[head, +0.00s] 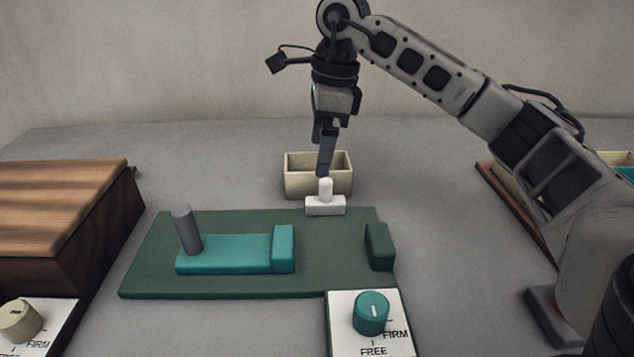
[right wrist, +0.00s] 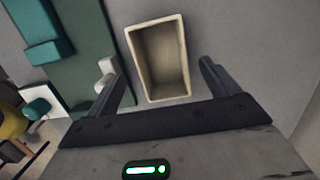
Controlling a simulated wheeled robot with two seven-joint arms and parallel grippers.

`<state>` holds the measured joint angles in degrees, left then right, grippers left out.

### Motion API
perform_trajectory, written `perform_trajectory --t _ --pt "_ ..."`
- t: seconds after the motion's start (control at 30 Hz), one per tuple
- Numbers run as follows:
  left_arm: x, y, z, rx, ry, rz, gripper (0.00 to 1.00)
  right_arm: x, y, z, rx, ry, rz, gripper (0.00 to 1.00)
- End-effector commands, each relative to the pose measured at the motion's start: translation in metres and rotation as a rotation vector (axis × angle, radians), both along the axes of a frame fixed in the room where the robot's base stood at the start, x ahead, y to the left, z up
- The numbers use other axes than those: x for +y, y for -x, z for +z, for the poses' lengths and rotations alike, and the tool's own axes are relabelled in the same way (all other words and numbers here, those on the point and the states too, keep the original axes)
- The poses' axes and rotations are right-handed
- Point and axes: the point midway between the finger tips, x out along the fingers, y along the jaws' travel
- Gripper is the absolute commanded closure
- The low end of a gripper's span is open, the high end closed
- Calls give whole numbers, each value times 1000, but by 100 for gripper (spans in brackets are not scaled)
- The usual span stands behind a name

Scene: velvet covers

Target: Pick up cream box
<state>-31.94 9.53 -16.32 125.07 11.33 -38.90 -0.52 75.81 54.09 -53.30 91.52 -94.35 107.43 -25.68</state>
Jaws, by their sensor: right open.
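The cream box (head: 303,187) is a small open-topped box on the grey table, behind the green board. In the right wrist view the cream box (right wrist: 184,93) lies ahead of and between the two fingers, with its empty inside showing. My right gripper (head: 324,172) points down over the box in the head view, and its fingers seem to be above the box, not clearly touching it. In the right wrist view my right gripper (right wrist: 165,80) is open with nothing between its fingertips. My left gripper is in neither view.
A white block with a peg (head: 325,205) stands just in front of the box. The green board (head: 150,270) carries a teal slider (head: 225,255) with a grey post. A wooden block (head: 60,220) is at left. A teal dial (head: 371,312) is at front. Table right of the box is clear.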

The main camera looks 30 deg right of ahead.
Motion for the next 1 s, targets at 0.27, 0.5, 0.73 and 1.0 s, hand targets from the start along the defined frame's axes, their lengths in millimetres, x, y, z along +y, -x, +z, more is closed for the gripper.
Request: perform_trajectory --t 0.27,0.5,0.73,1.0 --pt "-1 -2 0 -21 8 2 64 2 -2 -19 1 -1 -1 13" --pt "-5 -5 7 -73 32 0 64 6 -5 -54 2 -1 0 13" --pt "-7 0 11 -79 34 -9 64 6 -6 -57 0 -1 0 13" --pt "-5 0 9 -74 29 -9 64 7 -6 -57 0 -1 0 62"
